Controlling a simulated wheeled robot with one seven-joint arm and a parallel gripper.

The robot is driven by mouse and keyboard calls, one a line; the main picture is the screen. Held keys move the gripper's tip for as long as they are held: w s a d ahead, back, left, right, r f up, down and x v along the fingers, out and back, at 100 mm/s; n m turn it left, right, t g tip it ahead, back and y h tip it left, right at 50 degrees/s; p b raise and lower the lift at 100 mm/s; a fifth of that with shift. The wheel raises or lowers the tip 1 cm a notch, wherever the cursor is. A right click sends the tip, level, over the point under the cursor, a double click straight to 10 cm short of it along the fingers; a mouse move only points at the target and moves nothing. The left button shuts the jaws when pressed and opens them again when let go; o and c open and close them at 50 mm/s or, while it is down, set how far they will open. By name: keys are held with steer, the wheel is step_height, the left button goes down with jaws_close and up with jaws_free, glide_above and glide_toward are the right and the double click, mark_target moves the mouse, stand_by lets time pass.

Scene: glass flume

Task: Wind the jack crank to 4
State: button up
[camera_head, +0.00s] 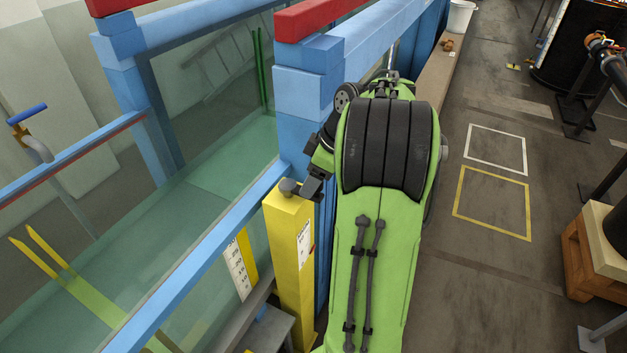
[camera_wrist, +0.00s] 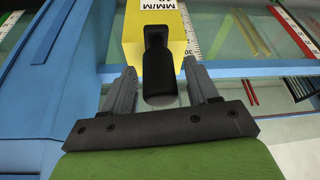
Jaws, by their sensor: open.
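The jack is a yellow upright box (camera_head: 291,262) beside the blue flume frame in the head view. A white scale label (camera_head: 304,245) with a small red mark is on its side; I cannot read the value. In the wrist view, the yellow box (camera_wrist: 133,45) shows "MM/M" lettering, and the dark crank handle (camera_wrist: 158,68) points toward me. My gripper (camera_wrist: 159,82) is open, with one grey finger on each side of the handle and visible gaps. In the head view, my gripper (camera_head: 313,186) is mostly hidden by my arm.
The glass flume (camera_head: 215,190) with blue rails runs along the left. A white bucket (camera_head: 460,17) stands at the back. The floor with white and yellow marked squares (camera_head: 491,203) is clear at right.

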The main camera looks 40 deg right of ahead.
steer(key=shift+c, duration=0.4)
steer(key=shift+r, duration=0.1)
jaws_close()
steer(key=shift+a, duration=0.15)
